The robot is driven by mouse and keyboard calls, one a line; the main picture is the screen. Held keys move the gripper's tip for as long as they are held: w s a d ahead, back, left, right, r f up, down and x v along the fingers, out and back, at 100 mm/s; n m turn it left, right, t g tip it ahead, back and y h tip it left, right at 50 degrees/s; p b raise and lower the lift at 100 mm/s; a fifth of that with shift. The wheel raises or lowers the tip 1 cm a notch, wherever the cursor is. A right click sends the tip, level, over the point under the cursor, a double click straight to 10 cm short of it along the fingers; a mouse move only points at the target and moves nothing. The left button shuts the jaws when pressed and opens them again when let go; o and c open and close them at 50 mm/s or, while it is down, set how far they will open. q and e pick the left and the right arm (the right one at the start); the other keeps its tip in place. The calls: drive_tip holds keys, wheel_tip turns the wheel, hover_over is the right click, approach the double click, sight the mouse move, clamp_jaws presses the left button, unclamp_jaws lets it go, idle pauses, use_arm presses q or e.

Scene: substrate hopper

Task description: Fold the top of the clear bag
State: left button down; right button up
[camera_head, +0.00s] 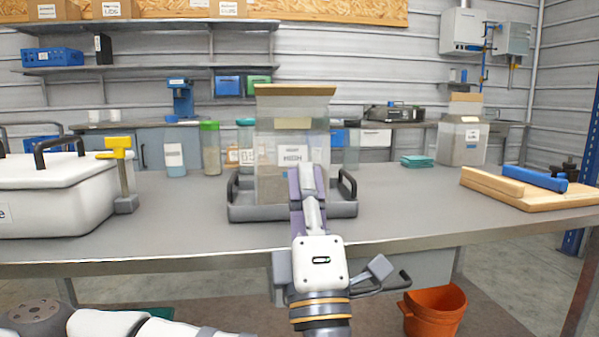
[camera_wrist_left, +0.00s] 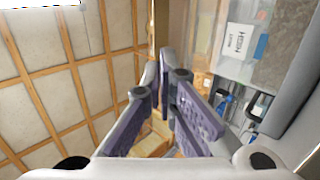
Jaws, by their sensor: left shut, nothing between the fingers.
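The clear bag (camera_head: 290,130) stands upright in a grey handled tray (camera_head: 292,212) on the bench. It has a white label reading HIGH and a tan strip along its top, which stands up. In the left wrist view the bag (camera_wrist_left: 275,45) is at the upper right, its label turned sideways. My left gripper (camera_head: 303,172) is in front of the bag's label in the head view. Its purple fingers (camera_wrist_left: 165,62) are shut and empty in the wrist view. Whether they touch the bag cannot be told. My right gripper is not in view.
A white lidded box (camera_head: 50,200) and a yellow-handled tool (camera_head: 122,170) stand left. Jars (camera_head: 210,150) stand behind the tray. A wooden board with a blue-handled tool (camera_head: 535,180) and a second bag (camera_head: 463,140) are right.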

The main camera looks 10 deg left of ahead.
sight(297, 88)
use_arm(q)
drive_tip(key=x, duration=1.4)
drive_tip(key=shift+s+r, duration=0.15)
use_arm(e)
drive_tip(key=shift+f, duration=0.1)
use_arm(q)
drive_tip(key=shift+r, duration=0.1)
